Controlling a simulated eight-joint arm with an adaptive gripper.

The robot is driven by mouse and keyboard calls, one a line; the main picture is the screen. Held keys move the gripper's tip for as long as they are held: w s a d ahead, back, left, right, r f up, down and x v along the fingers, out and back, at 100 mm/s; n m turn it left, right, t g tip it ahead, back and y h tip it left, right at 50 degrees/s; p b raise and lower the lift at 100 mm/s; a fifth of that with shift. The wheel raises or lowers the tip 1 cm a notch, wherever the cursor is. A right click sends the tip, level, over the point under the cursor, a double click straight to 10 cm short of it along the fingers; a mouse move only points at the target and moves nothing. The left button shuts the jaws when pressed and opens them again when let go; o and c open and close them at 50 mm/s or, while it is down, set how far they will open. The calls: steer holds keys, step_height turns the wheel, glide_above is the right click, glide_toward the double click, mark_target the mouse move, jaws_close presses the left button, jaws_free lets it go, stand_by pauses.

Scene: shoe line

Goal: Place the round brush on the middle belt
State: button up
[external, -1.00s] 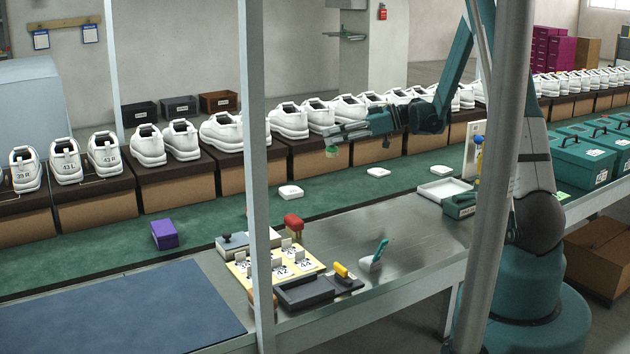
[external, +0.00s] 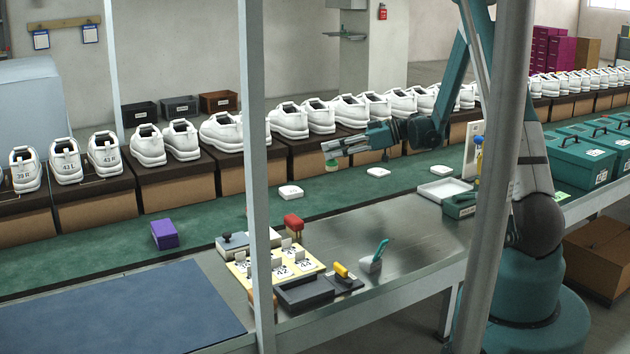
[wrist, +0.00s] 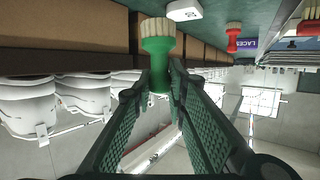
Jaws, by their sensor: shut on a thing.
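My gripper (external: 332,148) is shut on a green-handled brush with pale bristles (external: 331,163). In the wrist view the green brush (wrist: 158,50) stands between the two fingertips, its bristles pointing away from the fingers. In the external view the brush hangs below the fingertips, over the green middle belt (external: 210,228). It looks a little above the belt, but I cannot tell the exact gap. The wrist picture appears upside down.
White shoes on brown boxes (external: 303,155) line the belt's far side, close to my gripper. White pucks (external: 290,192) and a purple box (external: 165,234) sit on the belt. A red brush (external: 293,222) stands on the near bench. Posts cross the external view.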

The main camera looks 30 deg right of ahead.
mark_target(332, 168)
steer(key=shift+f+b, duration=0.35)
steer(key=shift+f, duration=1.45)
steer(key=shift+f+b, duration=0.5)
steer(key=shift+f, duration=1.4)
steer(key=shift+f, duration=0.1)
steer(key=o, duration=0.9)
steer(key=shift+r, duration=0.2)
steer(key=p+v, duration=0.2)
steer(key=v, duration=1)
